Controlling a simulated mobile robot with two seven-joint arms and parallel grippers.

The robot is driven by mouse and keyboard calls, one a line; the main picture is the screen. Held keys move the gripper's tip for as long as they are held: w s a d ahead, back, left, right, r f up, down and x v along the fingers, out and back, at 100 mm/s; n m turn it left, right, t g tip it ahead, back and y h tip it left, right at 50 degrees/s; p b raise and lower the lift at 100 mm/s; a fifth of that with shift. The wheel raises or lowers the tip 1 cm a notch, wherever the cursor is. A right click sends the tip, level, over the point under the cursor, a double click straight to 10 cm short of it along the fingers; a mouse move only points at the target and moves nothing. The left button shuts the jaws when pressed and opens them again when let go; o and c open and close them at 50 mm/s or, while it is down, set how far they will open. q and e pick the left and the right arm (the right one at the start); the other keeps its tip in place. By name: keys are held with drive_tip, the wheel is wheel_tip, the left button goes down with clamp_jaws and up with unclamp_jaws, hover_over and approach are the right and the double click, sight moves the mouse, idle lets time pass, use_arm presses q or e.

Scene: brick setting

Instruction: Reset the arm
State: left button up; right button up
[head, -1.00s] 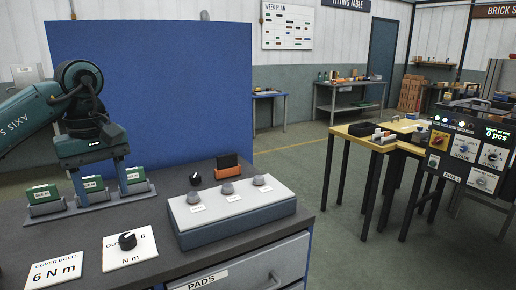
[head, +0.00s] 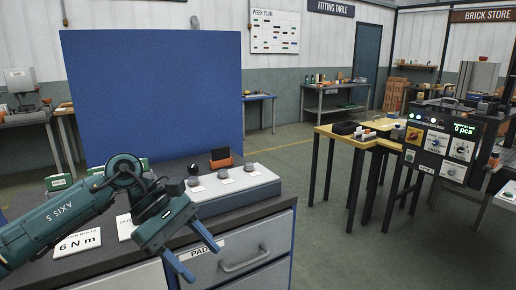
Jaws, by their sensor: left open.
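My left arm comes in from the left, and its teal left gripper (head: 194,256) is open and empty. It hangs in front of the grey workbench (head: 262,214), its fingers pointing down and overlapping the drawer front in the picture. My right gripper is not in view. On the bench, green blocks in holders (head: 60,182) stand at the back left, partly hidden by my arm. A grey box with several knobs (head: 252,186) sits at the bench's right.
A blue panel (head: 150,90) rises behind the bench. A black control panel (head: 452,140) and a yellow-topped table (head: 350,137) stand to the right. The grey floor (head: 335,245) right of the bench is clear.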

use_arm(q)
drive_tip(key=s+d+n+h, duration=0.5)
drive_tip(key=d+n+h, duration=0.6)
drive_tip(key=d, duration=0.1)
drive_tip(key=a+f+m+t+y+p, duration=0.1)
drive_tip(key=a+f+m+t+y, duration=0.35)
drive_tip(key=m, duration=0.75)
drive_tip(key=w+a+f+m+t+y, duration=0.15)
drive_tip(key=f+m+t, duration=0.35)
drive_tip(key=m+t, duration=0.5)
drive_tip(key=a+f+m+t+y+p, duration=0.1)
drive_tip(key=a+f+m+t+y, duration=0.25)
drive_tip(key=m, duration=1.05)
drive_tip(key=s+a+f+n+g+y, duration=0.1)
drive_tip(key=s+a+f+n+y, duration=0.2)
drive_tip(key=s+f+n, duration=0.3)
wheel_tip(320, 180, down, 3)
drive_tip(key=shift+a+f+n+g+y, duration=0.2)
drive_tip(key=shift+n+g+y, duration=0.2)
drive_tip(key=shift+n+y, duration=0.35)
drive_tip(key=s+f+n+g, duration=0.1)
drive_tip(key=s+f, duration=0.1)
drive_tip(key=s+a+f+n+g+y, duration=0.1)
drive_tip(key=s+f, duration=0.1)
drive_tip(key=s+a+f+n+g, duration=0.1)
drive_tip(key=s, duration=0.2)
drive_tip(key=shift+a+f+n+y, duration=0.15)
drive_tip(key=shift+f+n+y, duration=0.15)
drive_tip(key=shift+f+n, duration=0.1)
